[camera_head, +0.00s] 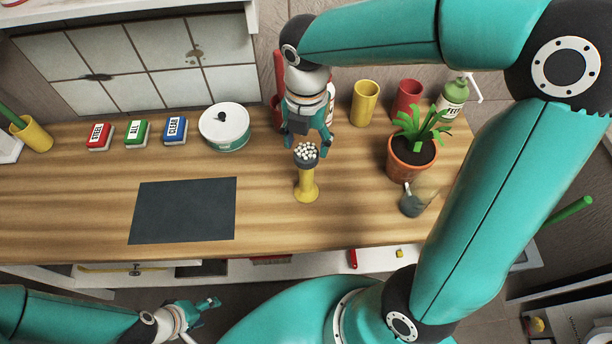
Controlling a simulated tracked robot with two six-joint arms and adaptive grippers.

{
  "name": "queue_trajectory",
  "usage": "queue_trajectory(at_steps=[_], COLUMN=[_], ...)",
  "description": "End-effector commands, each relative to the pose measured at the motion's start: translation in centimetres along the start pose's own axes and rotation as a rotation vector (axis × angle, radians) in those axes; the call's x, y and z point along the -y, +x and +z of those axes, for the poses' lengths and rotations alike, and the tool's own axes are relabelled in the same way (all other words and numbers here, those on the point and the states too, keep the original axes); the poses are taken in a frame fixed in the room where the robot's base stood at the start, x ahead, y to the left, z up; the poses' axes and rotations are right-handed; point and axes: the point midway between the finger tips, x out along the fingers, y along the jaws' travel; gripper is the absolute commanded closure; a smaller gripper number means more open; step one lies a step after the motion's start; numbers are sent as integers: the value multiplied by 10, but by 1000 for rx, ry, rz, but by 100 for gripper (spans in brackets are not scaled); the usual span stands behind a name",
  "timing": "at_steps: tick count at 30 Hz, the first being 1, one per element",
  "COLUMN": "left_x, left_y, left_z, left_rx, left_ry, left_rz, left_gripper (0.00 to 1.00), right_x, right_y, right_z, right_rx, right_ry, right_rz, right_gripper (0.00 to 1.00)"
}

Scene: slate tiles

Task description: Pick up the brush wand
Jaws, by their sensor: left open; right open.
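The brush wand (306,188), with a yellow handle and a dark head topped with white tufts, stands upright on the wooden counter near its middle. My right gripper (307,142) is open and points down at the wand's head. Its fingers show on either side just behind and above the tufts; I cannot tell whether they touch it. My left gripper (205,304) is open and empty, low in front of the counter at the bottom left.
A potted plant (411,160) and a small grey jar (411,205) stand right of the wand. Behind are a yellow cup (364,104), a red cup (406,98) and a green bottle (453,96). A white-lidded pot (224,128) and dark mat (183,210) lie left.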

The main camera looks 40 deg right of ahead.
Motion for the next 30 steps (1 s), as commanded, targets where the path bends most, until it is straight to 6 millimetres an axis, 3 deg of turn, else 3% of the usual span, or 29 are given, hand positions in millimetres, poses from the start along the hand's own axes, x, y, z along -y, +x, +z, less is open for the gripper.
queue_trajectory(at_steps=[8, 18, 26, 30], left_x=[0, 0, 0, 0], left_y=[0, 2, 2, 2], left_z=[0, 0, 0, 0], left_rx=[-1, 0, 0, 0], left_ry=[0, 0, 0, 0], left_rz=[0, 0, 0, 0], left_gripper=[43, 43, 43, 43], right_x=[1, 1, 1, 1], right_y=[19, 64, 67, 67], right_z=[0, 0, 0, 0], right_rx=[-2, -1, 0, 0], right_ry=[2, 2, 3, 3], right_rz=[-2, -1, 1, 1], right_gripper=[37, 37, 37, 56])
